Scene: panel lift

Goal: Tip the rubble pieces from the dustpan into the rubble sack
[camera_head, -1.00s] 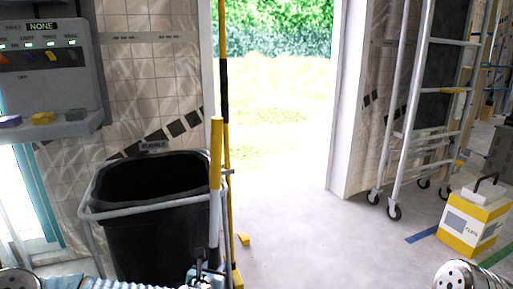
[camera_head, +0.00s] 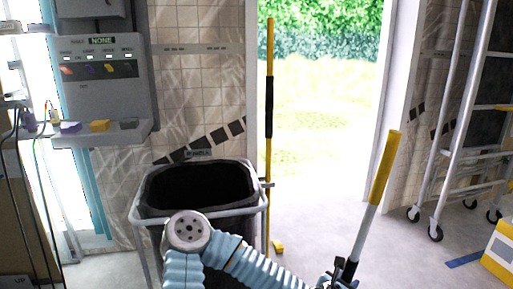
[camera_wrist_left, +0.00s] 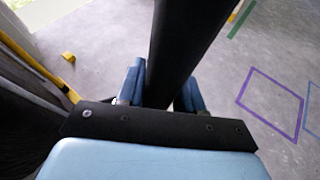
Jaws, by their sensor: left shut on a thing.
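The rubble sack (camera_head: 205,185) is a black, open-topped sack in a pale tubular frame, left of the doorway in the head view. My left gripper (camera_head: 338,277) is at the bottom edge, right of the sack and apart from it. It is shut on a long handle (camera_head: 369,218) with a yellow top, which leans to the right; I take this as the dustpan's handle. In the left wrist view a dark shaft (camera_wrist_left: 186,40) stands between the blue fingers. The dustpan's pan and the rubble pieces are not visible. My right gripper is out of view.
A yellow and black pole (camera_head: 269,120) stands between sack and doorway, with a small yellow block (camera_head: 278,246) at its foot. A wheeled ladder frame (camera_head: 455,130) and a yellow box (camera_head: 500,250) are at right. A grey wall panel (camera_head: 105,90) is at left.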

